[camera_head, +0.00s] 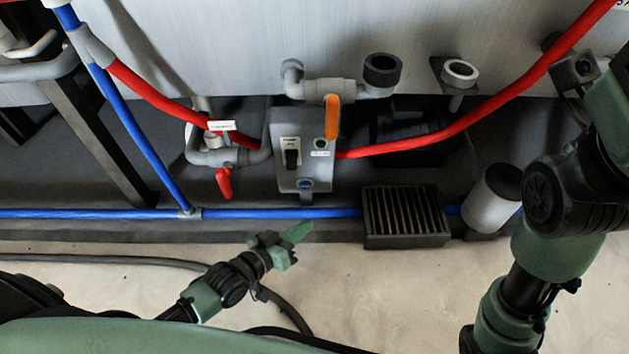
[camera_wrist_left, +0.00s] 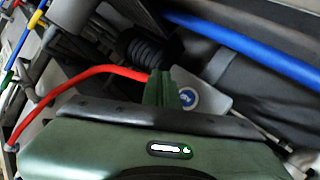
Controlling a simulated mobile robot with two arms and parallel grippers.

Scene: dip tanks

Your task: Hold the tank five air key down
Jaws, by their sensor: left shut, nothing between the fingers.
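A grey control box (camera_head: 318,180) stands in the middle of the head view. It has a black switch (camera_head: 292,157) under a label too small to read, a small green spot near its top right, and a blue round piece (camera_head: 305,184) at its lower front. I cannot tell from the lettering which of these is the tank five air key. My left gripper (camera_head: 297,232) is shut and empty, below and in front of the box, apart from it in the head view. In the left wrist view its fingers (camera_wrist_left: 165,90) are together, beside a blue round disc (camera_wrist_left: 189,99) on a grey face. My right gripper is not visible.
An orange handle (camera_head: 332,118) rises at the box's top. Red hoses (camera_head: 455,131) run to both sides, with a red valve handle (camera_head: 224,183) at left. A blue pipe (camera_head: 100,214) runs low along the wall. A black grated box (camera_head: 405,215) stands right. The pale floor in front is mostly clear.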

